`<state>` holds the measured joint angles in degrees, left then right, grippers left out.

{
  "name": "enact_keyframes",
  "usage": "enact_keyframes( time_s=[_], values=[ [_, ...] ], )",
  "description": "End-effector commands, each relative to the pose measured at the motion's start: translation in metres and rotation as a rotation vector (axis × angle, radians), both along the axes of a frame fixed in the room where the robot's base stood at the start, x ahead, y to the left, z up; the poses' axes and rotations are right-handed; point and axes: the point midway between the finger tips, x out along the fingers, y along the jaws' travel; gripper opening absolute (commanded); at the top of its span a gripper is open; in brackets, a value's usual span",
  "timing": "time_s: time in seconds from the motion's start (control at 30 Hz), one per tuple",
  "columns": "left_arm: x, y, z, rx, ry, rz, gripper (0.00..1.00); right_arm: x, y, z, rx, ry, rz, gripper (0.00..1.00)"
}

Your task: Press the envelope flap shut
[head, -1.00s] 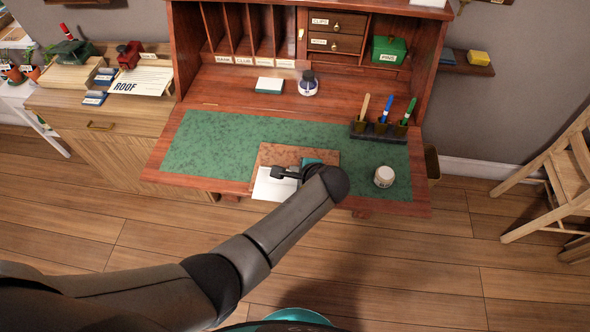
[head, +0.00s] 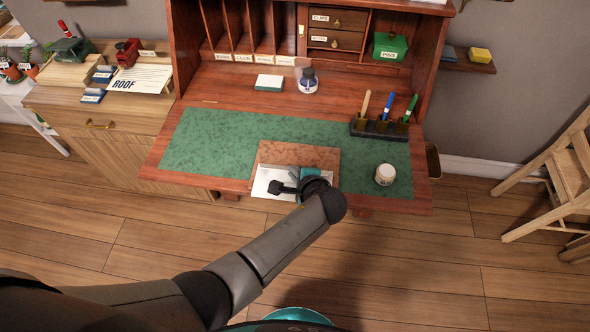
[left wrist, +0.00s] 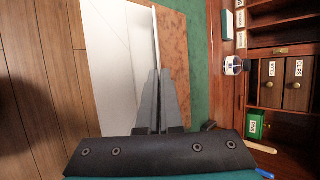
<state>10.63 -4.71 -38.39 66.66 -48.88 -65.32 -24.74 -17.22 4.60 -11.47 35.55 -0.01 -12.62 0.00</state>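The white envelope (head: 262,184) lies on a brown leather-like pad at the desk's front edge. In the left wrist view the envelope (left wrist: 108,60) shows fold lines, and a thin pale flap edge (left wrist: 156,35) runs along its side toward the pad, seeming raised. My left gripper (head: 284,188) is over the envelope in the head view and hides part of it. My right gripper is not in view.
The brown pad (head: 298,153) rests on the green desk mat (head: 215,140). A white-lidded jar (head: 385,175) stands to the right. A pen holder (head: 379,130), an ink bottle (head: 308,82) and a small block (head: 269,83) stand farther back. The mat's left part is clear.

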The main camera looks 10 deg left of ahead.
Motion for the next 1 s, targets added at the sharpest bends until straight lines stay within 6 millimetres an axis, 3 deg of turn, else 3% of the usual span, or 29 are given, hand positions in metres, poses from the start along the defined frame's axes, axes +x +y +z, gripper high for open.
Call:
enact_keyframes(
  time_s=[0.1,0.47,0.77,1.0],
  values=[
    [-0.0031,0.0003,-0.0056,0.001,-0.049,-0.001,0.00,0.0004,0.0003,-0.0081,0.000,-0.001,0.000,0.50],
    [-0.0033,-0.0007,-0.0036,-0.002,-0.069,-0.002,0.00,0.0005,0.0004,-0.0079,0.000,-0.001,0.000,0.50],
    [-0.0030,-0.0009,-0.0033,-0.002,-0.069,-0.002,0.34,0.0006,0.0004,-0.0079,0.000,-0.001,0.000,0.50],
    [-0.0040,-0.0008,-0.0044,-0.003,-0.066,-0.001,0.34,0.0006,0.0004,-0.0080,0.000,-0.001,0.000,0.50]
  ],
)
